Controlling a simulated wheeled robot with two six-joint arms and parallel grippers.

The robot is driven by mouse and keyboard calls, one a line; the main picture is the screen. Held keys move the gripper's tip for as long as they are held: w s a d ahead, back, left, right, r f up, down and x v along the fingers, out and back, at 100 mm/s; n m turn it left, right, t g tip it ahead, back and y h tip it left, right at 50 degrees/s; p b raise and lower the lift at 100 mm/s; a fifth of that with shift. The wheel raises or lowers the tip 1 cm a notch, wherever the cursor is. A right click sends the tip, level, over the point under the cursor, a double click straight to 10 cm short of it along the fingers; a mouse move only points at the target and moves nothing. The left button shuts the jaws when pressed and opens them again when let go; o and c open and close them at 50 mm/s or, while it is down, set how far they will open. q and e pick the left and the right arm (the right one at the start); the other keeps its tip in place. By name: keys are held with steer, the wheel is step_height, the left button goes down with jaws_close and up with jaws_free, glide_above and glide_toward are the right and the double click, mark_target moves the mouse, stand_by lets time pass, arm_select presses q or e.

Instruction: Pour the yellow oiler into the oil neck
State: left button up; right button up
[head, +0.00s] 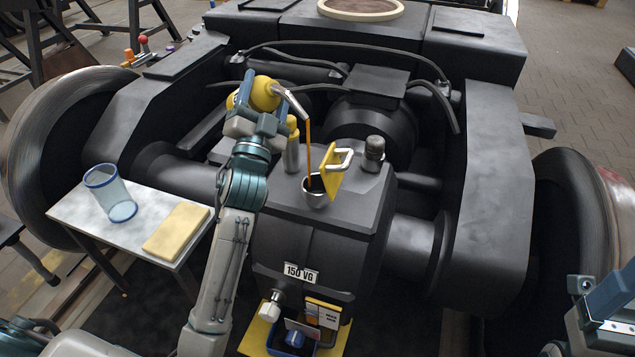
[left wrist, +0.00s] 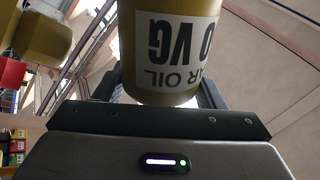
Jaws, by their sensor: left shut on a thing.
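My left gripper (head: 256,112) is shut on the yellow oiler (head: 264,93) and holds it tilted above the gearbox housing. The oiler's grey spout (head: 291,101) points right and down. A thin brown-orange oil stream (head: 308,150) falls from the spout tip into the oil neck (head: 315,197), a short metal cup on the housing. The neck's yellow lid (head: 332,176) stands open on its right, with a white handle. In the left wrist view the oiler (left wrist: 170,50) shows an upside-down gear oil label. A part of my right arm (head: 605,310) shows at lower right; its fingertips cannot be made out.
A "150 VG" plate (head: 300,273) is on the housing front. A side table (head: 75,210) holds a clear blue-rimmed cup (head: 110,193) and a tan cloth-like block (head: 176,231).

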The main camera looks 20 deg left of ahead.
arm_select(q)
steer(key=shift+m, duration=0.4)
stand_by(0.6)
steer(key=shift+d+f+m+t+h, duration=0.1)
steer(key=shift+m+t+h, duration=0.2)
steer(key=shift+h, duration=0.1)
stand_by(0.4)
stand_by(0.5)
steer(key=shift+s+d+f+m+h+b, duration=0.15)
steer(key=shift+f+m+h+b, duration=0.2)
steer(key=shift+m+h, duration=0.45)
stand_by(2.3)
steer(key=shift+m, duration=0.3)
